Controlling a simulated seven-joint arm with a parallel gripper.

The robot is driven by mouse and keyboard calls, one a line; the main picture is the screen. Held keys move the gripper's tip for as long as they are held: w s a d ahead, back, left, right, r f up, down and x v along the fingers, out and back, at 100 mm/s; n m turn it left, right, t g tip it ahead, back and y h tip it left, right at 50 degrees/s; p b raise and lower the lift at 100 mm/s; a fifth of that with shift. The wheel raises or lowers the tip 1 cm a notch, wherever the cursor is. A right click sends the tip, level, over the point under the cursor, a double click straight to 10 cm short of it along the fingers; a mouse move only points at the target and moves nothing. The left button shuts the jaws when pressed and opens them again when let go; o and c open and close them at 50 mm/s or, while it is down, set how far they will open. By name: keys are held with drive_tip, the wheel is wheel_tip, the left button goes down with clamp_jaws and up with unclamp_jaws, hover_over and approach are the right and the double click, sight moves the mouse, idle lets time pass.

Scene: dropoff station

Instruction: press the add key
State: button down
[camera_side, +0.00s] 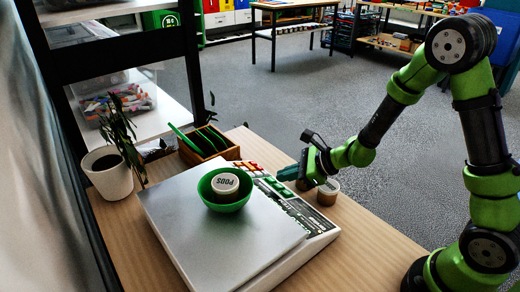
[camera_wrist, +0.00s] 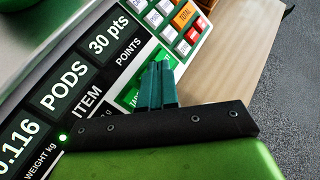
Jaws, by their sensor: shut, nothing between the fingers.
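The scale (camera_side: 225,235) stands on the wooden table, with its display and keypad on the right side. In the wrist view its display (camera_wrist: 68,88) reads 0.116 weight kg, item PODS and 30 pts points. A large green key (camera_wrist: 128,97) beside the display has white lettering, mostly hidden by my fingers; it looks like the add key. My gripper (camera_wrist: 157,65) is shut and empty, its teal fingers over this green key. In the side view my gripper (camera_side: 283,174) is close to the keypad; I cannot tell whether it touches. A green bowl (camera_side: 225,200) with a white-lidded PODS tub (camera_side: 225,183) sits on the scale plate.
An orange TOTAL key (camera_wrist: 184,15) and several small keys lie beyond the fingers. A small lidded jar (camera_side: 328,192) stands right of the scale, near my gripper. The table's front right is clear.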

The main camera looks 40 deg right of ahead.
drive_tip(key=shift+f, duration=0.25)
drive_tip(key=shift+a+f, duration=0.25)
drive_tip(key=shift+f, duration=0.1)
idle(0.6)
drive_tip(key=shift+r, duration=0.1)
drive_tip(key=shift+d+r, duration=0.35)
drive_tip(key=shift+r, duration=0.3)
drive_tip(key=shift+r, duration=0.1)
drive_tip(key=r, duration=0.1)
drive_tip(key=d+r, duration=0.1)
drive_tip(key=r, duration=0.1)
drive_tip(key=d+r, duration=0.1)
drive_tip(key=shift+r, duration=0.2)
idle(0.7)
